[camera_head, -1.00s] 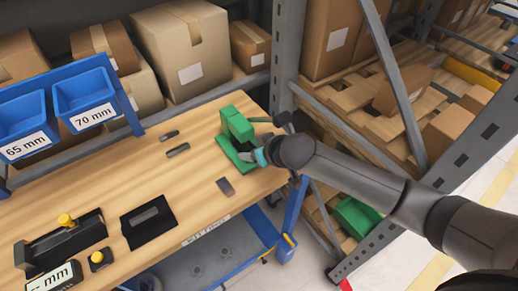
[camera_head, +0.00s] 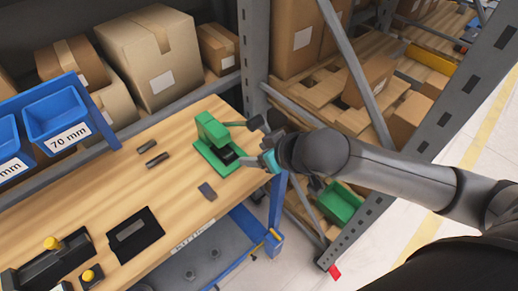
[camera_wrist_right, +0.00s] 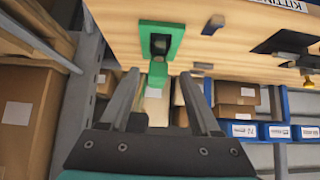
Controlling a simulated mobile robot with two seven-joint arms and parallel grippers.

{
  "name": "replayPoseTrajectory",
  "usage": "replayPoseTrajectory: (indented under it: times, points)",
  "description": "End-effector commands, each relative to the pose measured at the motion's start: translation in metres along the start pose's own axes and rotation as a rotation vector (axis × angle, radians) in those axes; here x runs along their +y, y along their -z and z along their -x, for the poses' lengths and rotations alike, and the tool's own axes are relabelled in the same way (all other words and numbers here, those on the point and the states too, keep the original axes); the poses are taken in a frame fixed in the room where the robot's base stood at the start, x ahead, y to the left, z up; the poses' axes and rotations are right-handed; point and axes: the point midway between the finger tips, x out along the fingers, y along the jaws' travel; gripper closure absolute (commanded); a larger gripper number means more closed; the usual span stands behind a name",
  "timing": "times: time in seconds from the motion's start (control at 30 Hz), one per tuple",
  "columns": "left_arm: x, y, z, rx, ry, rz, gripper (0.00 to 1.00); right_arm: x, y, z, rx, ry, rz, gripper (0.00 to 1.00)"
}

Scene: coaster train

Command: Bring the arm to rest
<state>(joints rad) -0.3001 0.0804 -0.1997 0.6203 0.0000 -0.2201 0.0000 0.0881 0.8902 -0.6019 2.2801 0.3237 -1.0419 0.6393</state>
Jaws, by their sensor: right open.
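My right arm comes in from the right in the head view, and its gripper (camera_head: 262,160) is beside the green press-like fixture (camera_head: 228,158) at the right end of the wooden table (camera_head: 150,190). In the right wrist view the gripper (camera_wrist_right: 160,105) has its two fingers apart with nothing between them. The green fixture (camera_wrist_right: 160,42) stands beyond the fingertips in that view, apart from them. A dark piece sits in the fixture's base. My left gripper is not in view.
Two dark cylinders (camera_head: 156,160) and a small dark block (camera_head: 207,191) lie on the table. A black tray (camera_head: 133,235) and a black fixture with yellow knobs (camera_head: 50,260) are at the front left. Blue bins (camera_head: 58,112) stand left; shelving posts (camera_head: 252,60) rise behind.

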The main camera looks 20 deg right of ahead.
Motion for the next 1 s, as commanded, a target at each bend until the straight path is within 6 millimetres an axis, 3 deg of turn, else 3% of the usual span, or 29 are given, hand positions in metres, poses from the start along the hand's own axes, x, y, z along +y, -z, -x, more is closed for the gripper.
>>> replayPoseTrajectory:
  times: [0.37,0.57,0.73,1.0]
  points:
    - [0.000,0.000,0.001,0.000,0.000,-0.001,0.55,-0.001,0.000,0.009,0.000,0.002,0.001,0.36]
    - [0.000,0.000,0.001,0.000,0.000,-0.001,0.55,-0.018,-0.012,0.009,-0.020,0.006,-0.003,0.36]
    - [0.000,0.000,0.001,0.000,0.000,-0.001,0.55,-0.037,-0.043,0.015,-0.089,-0.018,-0.024,0.36]
    - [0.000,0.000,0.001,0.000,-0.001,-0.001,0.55,-0.044,-0.112,0.039,-0.289,-0.087,-0.092,0.36]
